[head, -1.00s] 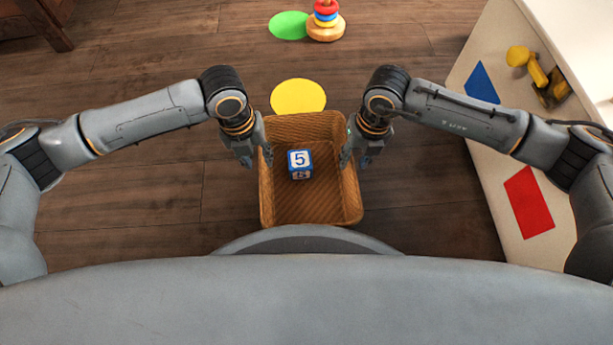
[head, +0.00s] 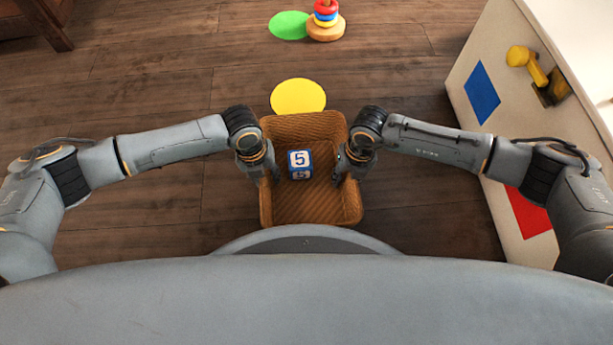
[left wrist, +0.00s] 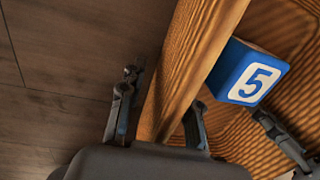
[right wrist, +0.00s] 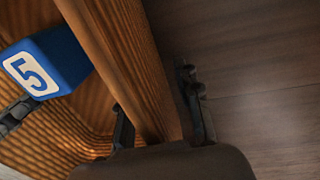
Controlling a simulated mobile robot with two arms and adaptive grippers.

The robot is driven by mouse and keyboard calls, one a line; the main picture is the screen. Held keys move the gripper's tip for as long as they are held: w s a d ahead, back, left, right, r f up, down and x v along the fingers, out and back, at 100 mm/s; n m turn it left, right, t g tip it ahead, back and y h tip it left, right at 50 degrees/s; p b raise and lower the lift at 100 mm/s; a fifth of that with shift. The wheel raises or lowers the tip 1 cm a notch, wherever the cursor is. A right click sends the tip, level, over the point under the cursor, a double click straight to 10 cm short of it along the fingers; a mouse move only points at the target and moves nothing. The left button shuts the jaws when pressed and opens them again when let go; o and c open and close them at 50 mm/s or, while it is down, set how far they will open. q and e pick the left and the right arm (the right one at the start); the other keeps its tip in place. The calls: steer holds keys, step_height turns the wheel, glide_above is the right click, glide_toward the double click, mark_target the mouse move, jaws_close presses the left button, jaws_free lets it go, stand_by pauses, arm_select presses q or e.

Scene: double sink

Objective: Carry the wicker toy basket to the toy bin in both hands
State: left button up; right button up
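The wicker toy basket (head: 305,210) stands on the floor close in front of my body, with a blue block marked 5 (head: 300,164) inside it. My left gripper (head: 262,178) is at the basket's left wall. In the left wrist view its open fingers (left wrist: 160,112) straddle that wall (left wrist: 185,75), with a gap on the outer side. My right gripper (head: 347,176) is at the right wall. In the right wrist view its open fingers (right wrist: 160,110) straddle that wall (right wrist: 125,60), also with a gap outside. I cannot tell which thing is the toy bin.
A pale unit (head: 500,130) with blue and red shapes stands at the right, with a yellow object (head: 530,62) on it. A yellow disc (head: 298,96), a green disc (head: 289,25) and a ring stacker (head: 326,22) are beyond the basket. Bare floor lies left.

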arm_select(q)
jaws_close()
arm_select(e)
jaws_close()
arm_select(q)
steer(key=shift+r, duration=0.2)
arm_select(e)
steer(key=shift+r, duration=0.2)
